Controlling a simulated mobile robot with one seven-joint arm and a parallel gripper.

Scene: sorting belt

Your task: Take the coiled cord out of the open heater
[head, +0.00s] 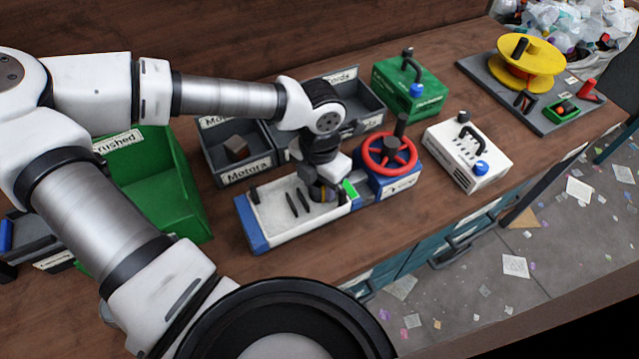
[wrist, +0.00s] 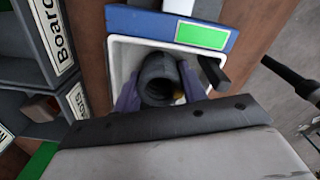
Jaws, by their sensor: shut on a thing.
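The open heater (head: 275,222) is a white shallow housing with dark slots, held between the blue jaws of a bench vise. The coiled cord (wrist: 158,72) is a dark ribbed coil between the two purple fingers of my gripper (wrist: 160,90). My gripper is shut on it, pointing down at the heater's right end. In the head view my gripper (head: 325,192) hides the cord. How far the cord is clear of the housing cannot be told.
A red handwheel (head: 390,165) stands right of the heater. Grey labelled bins (head: 245,172) stand behind, one holding a brown block (head: 235,148). A green bin (head: 180,195) is at left. White (head: 490,165) and green (head: 385,78) heaters stand right and behind.

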